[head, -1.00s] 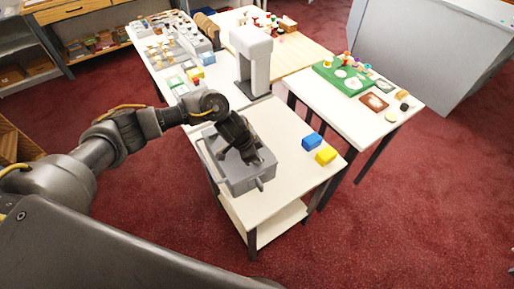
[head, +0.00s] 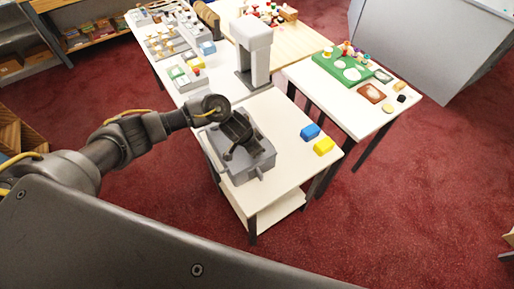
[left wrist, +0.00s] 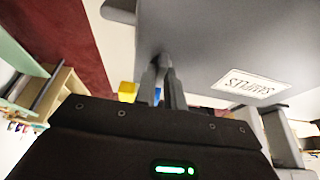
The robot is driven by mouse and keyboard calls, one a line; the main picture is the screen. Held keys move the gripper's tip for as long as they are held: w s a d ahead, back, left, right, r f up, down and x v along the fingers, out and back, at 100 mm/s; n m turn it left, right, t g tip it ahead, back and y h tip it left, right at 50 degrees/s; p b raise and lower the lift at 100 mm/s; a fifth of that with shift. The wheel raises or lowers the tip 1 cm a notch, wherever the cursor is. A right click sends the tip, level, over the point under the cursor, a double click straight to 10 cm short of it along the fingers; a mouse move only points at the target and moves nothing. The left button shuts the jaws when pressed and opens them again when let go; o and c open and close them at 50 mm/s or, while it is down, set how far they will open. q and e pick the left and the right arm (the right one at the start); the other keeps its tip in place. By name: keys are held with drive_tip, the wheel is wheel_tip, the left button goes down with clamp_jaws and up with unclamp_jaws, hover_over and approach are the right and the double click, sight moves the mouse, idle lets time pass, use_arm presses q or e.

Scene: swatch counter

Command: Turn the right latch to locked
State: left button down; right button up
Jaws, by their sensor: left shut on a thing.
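A grey case (head: 257,166) stands on the small white table. In the left wrist view its large grey face (left wrist: 215,45) fills the upper right, with a white "SAMPLES" label (left wrist: 250,86) seen upside down. My left gripper (head: 228,155) reaches down over the case in the head view. In the left wrist view its two narrow fingers (left wrist: 163,62) are close together at the case face beside the label, shut on what appears to be the right latch. The latch is mostly hidden by the fingers, so its angle cannot be told. My right gripper is not in view.
A blue block (head: 310,131) and a yellow block (head: 324,146) lie on the table right of the case. A grey and white stand (head: 252,50) rises behind it. A second table with a green board (head: 330,68) is at the right.

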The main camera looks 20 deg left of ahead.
use_arm(q)
drive_tip(key=c, duration=1.5)
unclamp_jaws()
drive_tip(key=shift+r, duration=0.1)
drive_tip(key=v, duration=1)
drive_tip(key=shift+r, duration=0.3)
